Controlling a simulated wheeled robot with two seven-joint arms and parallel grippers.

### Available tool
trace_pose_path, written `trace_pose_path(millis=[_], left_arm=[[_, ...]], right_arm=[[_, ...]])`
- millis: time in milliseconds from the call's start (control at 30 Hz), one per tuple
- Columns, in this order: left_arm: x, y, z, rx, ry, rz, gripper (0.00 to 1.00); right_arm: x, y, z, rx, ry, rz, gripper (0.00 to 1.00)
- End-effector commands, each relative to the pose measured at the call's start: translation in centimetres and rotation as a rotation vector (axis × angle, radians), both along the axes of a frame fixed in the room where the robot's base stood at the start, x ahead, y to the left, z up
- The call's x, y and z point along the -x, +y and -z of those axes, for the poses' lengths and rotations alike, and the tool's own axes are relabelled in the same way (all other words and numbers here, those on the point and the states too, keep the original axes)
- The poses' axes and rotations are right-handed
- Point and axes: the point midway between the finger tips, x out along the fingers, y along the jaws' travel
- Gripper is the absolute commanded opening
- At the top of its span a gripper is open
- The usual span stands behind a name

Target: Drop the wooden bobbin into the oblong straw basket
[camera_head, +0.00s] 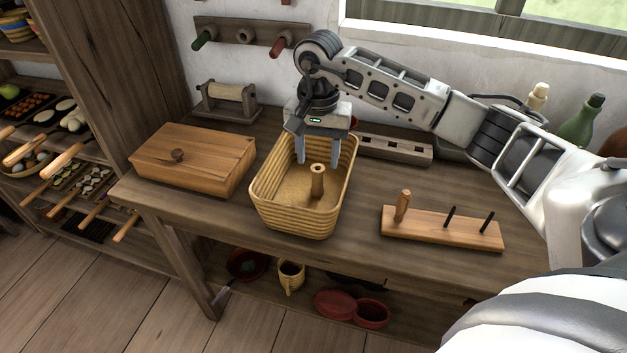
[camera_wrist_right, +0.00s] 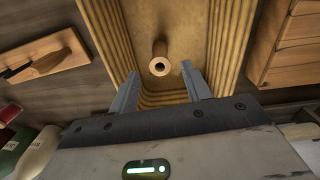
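The oblong straw basket (camera_head: 293,218) stands on the wooden table, and its ribbed wall also fills much of the right wrist view (camera_wrist_right: 226,40). The wooden bobbin (camera_head: 317,184) is upright within the basket's walls, apart from the fingers; whether it touches the floor of the basket I cannot tell. In the right wrist view the bobbin (camera_wrist_right: 160,60) shows its round end with a dark hole. My right gripper (camera_head: 318,157) is open over the basket, its fingers (camera_wrist_right: 160,88) spread and empty. My left gripper is not in view.
A lidded wooden box (camera_head: 193,160) stands left of the basket. A peg board (camera_head: 440,228) with one wooden piece and two bare pegs lies to the right. Behind are a slotted block (camera_head: 395,148), a roller stand (camera_head: 226,100) and bottles (camera_head: 582,122). The front table strip is clear.

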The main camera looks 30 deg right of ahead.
Motion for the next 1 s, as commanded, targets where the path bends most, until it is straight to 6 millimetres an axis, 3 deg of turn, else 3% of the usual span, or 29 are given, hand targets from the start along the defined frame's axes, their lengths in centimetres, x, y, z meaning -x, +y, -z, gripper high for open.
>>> trace_pose_path(millis=[167, 267, 533, 700, 1000], left_arm=[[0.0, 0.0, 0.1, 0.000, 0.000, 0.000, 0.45], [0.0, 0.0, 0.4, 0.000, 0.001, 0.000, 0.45], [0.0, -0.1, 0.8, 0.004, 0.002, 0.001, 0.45], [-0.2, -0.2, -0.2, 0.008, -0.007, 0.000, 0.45], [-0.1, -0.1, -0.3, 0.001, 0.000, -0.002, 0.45]], right_arm=[[0.0, 0.0, -0.6, 0.000, -0.001, 0.000, 0.48], [-0.1, 0.0, -2.0, 0.001, -0.005, 0.000, 0.48], [-0.1, 0.0, -8.4, 0.001, -0.008, 0.000, 0.48], [-0.1, -0.1, -12.6, 0.003, -0.006, 0.001, 0.48], [0.0, 0.0, -15.9, 0.001, -0.001, 0.001, 0.48]])
